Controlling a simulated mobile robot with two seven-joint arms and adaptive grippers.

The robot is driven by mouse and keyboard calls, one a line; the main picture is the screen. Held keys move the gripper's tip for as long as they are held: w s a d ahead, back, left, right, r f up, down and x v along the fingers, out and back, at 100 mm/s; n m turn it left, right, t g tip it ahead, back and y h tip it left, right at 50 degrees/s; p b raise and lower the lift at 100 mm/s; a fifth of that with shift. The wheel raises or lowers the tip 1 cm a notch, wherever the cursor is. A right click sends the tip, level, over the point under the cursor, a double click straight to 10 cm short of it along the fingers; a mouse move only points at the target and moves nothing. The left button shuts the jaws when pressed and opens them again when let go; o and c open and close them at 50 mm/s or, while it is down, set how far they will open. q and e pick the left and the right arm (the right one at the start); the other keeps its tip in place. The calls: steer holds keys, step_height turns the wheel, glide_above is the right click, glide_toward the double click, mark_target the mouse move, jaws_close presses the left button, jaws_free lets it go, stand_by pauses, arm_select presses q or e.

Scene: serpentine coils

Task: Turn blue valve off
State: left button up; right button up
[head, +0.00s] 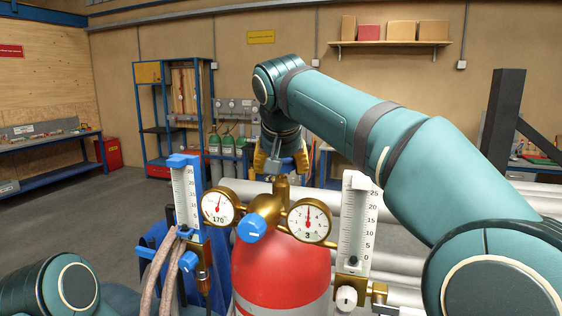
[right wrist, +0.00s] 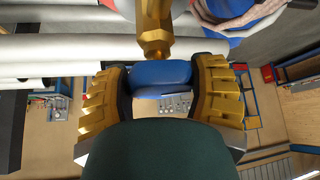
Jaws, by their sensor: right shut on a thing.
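The blue valve (right wrist: 160,73) is a blue handle on top of a brass stem in the right wrist view. In the head view it sits above the red cylinder (head: 281,275), and only a small blue part (head: 284,160) shows between my fingers. My right gripper (head: 280,167) has come from above, and its gold fingers are shut on the blue valve, one on each side. The brass stem (head: 281,188) leads down from it to the cylinder's gauges. My left arm shows at the lower left, but its gripper is out of view.
Two dial gauges (head: 309,220) flank a blue regulator knob (head: 253,229). A blue-topped flowmeter (head: 186,200) with hoses stands left, and a white flowmeter (head: 357,225) stands right. Thick white pipes (head: 400,265) run behind. Open floor lies at the left.

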steer(key=shift+r+m+h, duration=0.1)
steer(key=shift+m+h, duration=0.9)
steer(key=shift+m, duration=0.6)
steer(key=shift+m+h, duration=0.3)
steer(key=shift+m, duration=0.3)
steer(key=o, duration=1.4)
steer(key=shift+v, duration=3.75)
